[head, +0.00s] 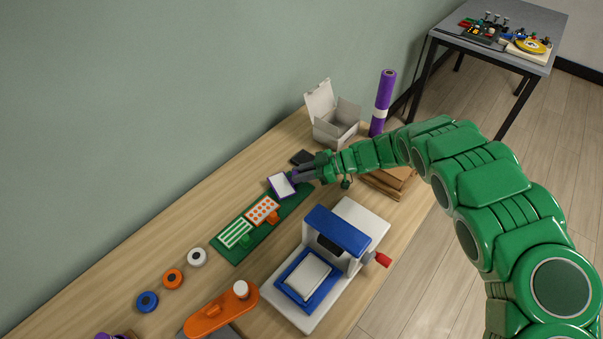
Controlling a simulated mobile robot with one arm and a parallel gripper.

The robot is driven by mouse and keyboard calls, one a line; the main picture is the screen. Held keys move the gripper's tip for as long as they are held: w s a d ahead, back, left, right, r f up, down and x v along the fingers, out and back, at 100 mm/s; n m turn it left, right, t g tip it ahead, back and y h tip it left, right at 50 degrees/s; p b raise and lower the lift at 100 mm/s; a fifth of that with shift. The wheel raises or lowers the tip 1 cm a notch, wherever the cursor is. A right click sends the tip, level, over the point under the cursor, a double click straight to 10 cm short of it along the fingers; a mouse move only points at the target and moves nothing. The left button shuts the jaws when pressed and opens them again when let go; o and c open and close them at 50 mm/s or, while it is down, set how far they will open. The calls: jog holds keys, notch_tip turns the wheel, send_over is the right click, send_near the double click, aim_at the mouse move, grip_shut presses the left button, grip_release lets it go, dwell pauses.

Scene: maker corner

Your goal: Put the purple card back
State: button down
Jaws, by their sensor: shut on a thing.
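The purple card (283,185), white inside a purple border, is at the far end of the green mat (229,249). My gripper (297,176) is shut on the card's right edge, with the arm reaching in from the right. Whether the card touches the mat or is held just above it, I cannot tell.
A white and blue press (349,221) with a red handle stands right of the mat. An open white box (337,124), a purple roll (383,98) and a dark flat block (302,157) are behind. Coloured discs (172,279) and an orange tool (212,314) lie in front.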

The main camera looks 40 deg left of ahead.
jog(key=shift+s+d+f, duration=0.1)
jog(key=shift+f, duration=0.5)
jog(key=c, duration=1)
grip_release()
jog(key=shift+s+d+f, duration=0.1)
jog(key=shift+f, duration=0.1)
jog(key=shift+s+f, duration=0.1)
jog(key=shift+d+f, duration=0.1)
jog(key=shift+r, duration=0.35)
jog(key=v, duration=0.2)
jog(key=r+v, duration=0.1)
jog(key=v, duration=0.2)
jog(key=a+v, duration=0.1)
jog(key=v, duration=0.2)
jog(key=shift+r, duration=0.15)
jog(key=shift+a+r, duration=0.1)
